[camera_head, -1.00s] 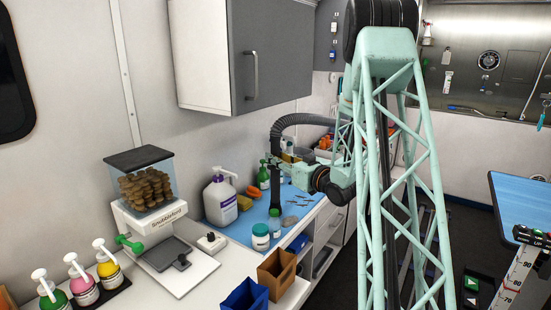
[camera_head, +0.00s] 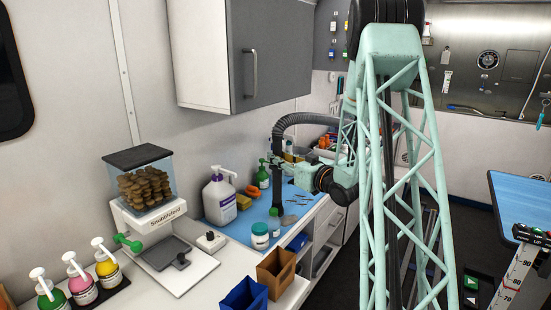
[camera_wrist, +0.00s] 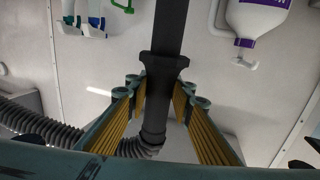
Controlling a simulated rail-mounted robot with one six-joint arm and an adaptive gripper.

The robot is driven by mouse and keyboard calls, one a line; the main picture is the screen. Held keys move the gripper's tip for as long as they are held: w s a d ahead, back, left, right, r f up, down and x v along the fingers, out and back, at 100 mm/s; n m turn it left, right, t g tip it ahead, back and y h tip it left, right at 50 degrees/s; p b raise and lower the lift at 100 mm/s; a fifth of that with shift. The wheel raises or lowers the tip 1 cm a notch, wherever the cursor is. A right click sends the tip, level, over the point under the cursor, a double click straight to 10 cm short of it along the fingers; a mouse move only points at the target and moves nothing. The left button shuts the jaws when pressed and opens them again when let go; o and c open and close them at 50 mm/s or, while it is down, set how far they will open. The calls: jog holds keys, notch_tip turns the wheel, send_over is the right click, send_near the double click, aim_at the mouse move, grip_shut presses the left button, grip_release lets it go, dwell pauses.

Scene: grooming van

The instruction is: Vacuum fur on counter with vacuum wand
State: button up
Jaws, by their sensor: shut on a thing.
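My gripper (camera_head: 281,163) is shut on the black vacuum wand (camera_head: 277,188) and holds it roughly upright over the blue counter mat (camera_head: 238,232). In the wrist view the fingers of my gripper (camera_wrist: 158,92) sit on both sides of the wand (camera_wrist: 169,40), below its flared collar. A ribbed grey hose (camera_head: 300,119) arches from the wand's top toward the back. A flat greyish tuft of fur (camera_head: 290,220) lies on the mat near the wand's lower end. Small thin brown bits (camera_head: 299,200) lie farther right.
A cabinet (camera_head: 245,55) hangs above.

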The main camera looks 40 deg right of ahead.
jog(key=shift+s+d+b, duration=0.2)
jog(key=shift+s, duration=1.05)
jog(key=shift+s+d+b, duration=0.15)
jog(key=shift+s+d, duration=0.05)
jog(key=shift+s, duration=1.05)
jog(key=shift+r, duration=0.25)
